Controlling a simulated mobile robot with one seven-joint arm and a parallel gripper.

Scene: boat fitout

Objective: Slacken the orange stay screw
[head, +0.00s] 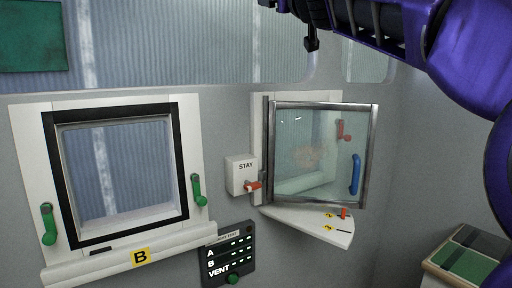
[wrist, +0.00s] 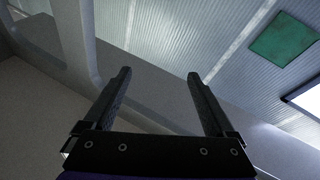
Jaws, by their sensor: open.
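A white box marked STAY (head: 240,168) is on the wall left of the hinged window, with an orange lever-like screw (head: 253,186) at its lower right. A second small orange piece (head: 344,213) stands on the white quadrant plate (head: 305,224) under the window, beside yellow marks. I cannot tell for sure which of the two is the stay screw. The glazed window (head: 322,204) stands swung out over the plate. My gripper (wrist: 159,76) is open and empty in the wrist view, with wall and ceiling behind it and neither orange part in view.
The window has a blue handle (head: 355,174); a red handle (head: 343,130) shows near it. Left is a black-framed window (head: 180,160) marked B with green handles. A dark VENT panel (head: 230,256) hangs below. A box with a green top (head: 465,263) stands lower right.

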